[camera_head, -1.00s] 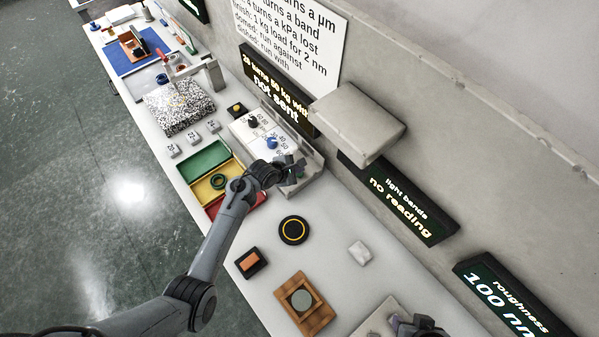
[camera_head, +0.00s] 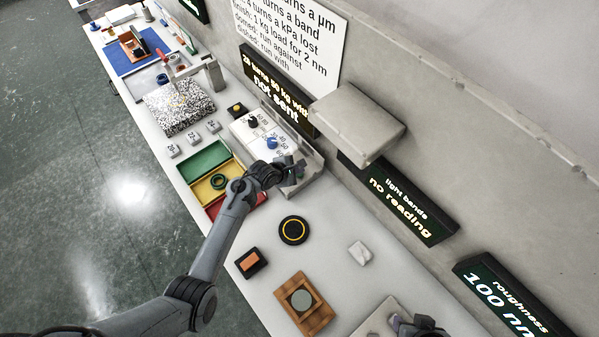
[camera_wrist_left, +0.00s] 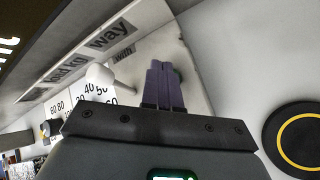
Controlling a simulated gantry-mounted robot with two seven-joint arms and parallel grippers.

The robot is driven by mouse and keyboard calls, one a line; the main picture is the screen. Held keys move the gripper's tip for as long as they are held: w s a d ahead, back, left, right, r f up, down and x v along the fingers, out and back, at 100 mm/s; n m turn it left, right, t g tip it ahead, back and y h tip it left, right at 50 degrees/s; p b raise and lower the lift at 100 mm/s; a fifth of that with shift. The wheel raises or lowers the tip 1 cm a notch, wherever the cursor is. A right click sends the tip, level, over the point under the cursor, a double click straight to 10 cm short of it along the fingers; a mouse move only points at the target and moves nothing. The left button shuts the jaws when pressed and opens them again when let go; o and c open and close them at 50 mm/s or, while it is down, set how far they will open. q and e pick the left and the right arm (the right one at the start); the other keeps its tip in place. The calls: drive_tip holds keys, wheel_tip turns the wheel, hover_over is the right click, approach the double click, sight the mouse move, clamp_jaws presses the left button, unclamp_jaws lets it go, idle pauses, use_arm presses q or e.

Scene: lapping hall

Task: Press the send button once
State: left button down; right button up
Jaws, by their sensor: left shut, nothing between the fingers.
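The control panel (camera_head: 248,134) has a black knob and a blue knob (camera_head: 272,142) on a white, numbered face. Its display (camera_head: 276,95) reads "not sent". My left gripper (camera_head: 299,166) is over the near end of the panel. In the left wrist view its fingers (camera_wrist_left: 163,85) are together and empty, pointing at the panel's pale surface by the words "way" and "with". A white rounded knob (camera_wrist_left: 100,75) is to their left. No label reading "send" is legible, so I cannot tell which part is the send button.
A tray with green, yellow and red sections (camera_head: 207,160) lies left of the panel. A black disc with a yellow ring (camera_head: 294,230) and a wooden block (camera_head: 304,304) lie nearer. A grey shelf (camera_head: 358,122) juts from the wall above.

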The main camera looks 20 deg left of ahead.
sight(298, 175)
use_arm(q)
drive_tip(key=shift+f, duration=0.25)
idle(0.4)
drive_tip(key=shift+f, duration=0.5)
idle(0.6)
drive_tip(key=shift+r, duration=0.1)
drive_tip(key=shift+r+p, duration=0.85)
drive_tip(key=shift+p, duration=0.35)
wheel_tip(298, 175, up, 5)
drive_tip(key=p, duration=0.6)
idle(0.4)
